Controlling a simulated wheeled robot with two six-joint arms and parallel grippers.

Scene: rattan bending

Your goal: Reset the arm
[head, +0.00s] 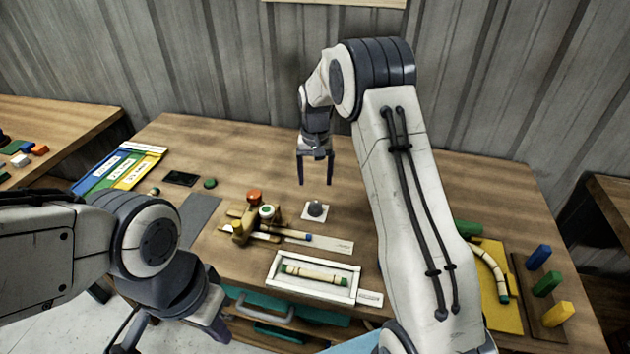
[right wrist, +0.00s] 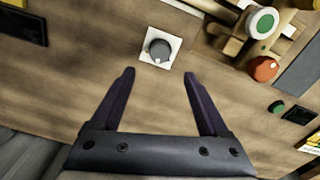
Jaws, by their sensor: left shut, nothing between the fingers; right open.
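My right arm reaches up over the table and its gripper (head: 315,182) hangs fingers down above the back middle of the table. It is open and empty; in the right wrist view its two dark fingers (right wrist: 158,75) stand apart with bare wood between them. A dark round knob on a white square plate (head: 315,210) lies in front of it, also in the right wrist view (right wrist: 159,50). My left gripper (head: 222,335) is low at the table's front left edge, shut with nothing in it, partly hidden by its own wrist.
A white tray (head: 272,272) with a rattan piece (head: 315,274) lies at the front middle. A yellow board (head: 508,318) with a bent rattan piece and several coloured blocks stands right. Wooden tools with a red knob (head: 254,195) are left of the plate. The back of the table is clear.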

